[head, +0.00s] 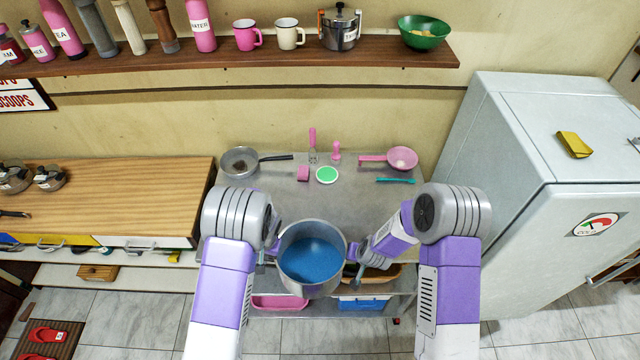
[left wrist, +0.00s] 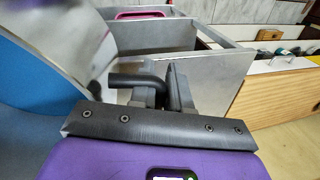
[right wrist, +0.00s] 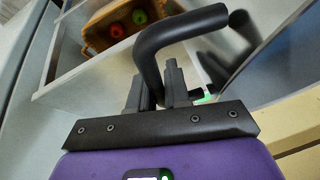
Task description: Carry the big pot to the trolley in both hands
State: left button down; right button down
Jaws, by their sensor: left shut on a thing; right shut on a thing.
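The big pot (head: 325,290) is a grey metal pot with blue contents (head: 312,262), upright between my arms in the head view. My left gripper (head: 271,247) is shut on its left handle; that black handle (left wrist: 135,82) shows between the fingers (left wrist: 160,88) in the left wrist view. My right gripper (head: 357,264) is shut on the other handle, a black curved bar (right wrist: 170,35) in the right wrist view. The pot overlaps the front edge of a grey metal table (head: 270,200) with a lower shelf. I cannot tell whether this table is the trolley.
A frying pan (head: 240,162), a pink strainer (head: 402,158) and a green disc (head: 327,175) lie on the metal table. A pink basin (head: 280,302) and a brown basket (head: 380,274) sit below. A fridge (head: 520,150) stands right, a wooden counter (head: 130,190) left. The front floor (head: 330,335) looks clear.

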aim_at(313, 205)
jog(key=i, duration=0.95)
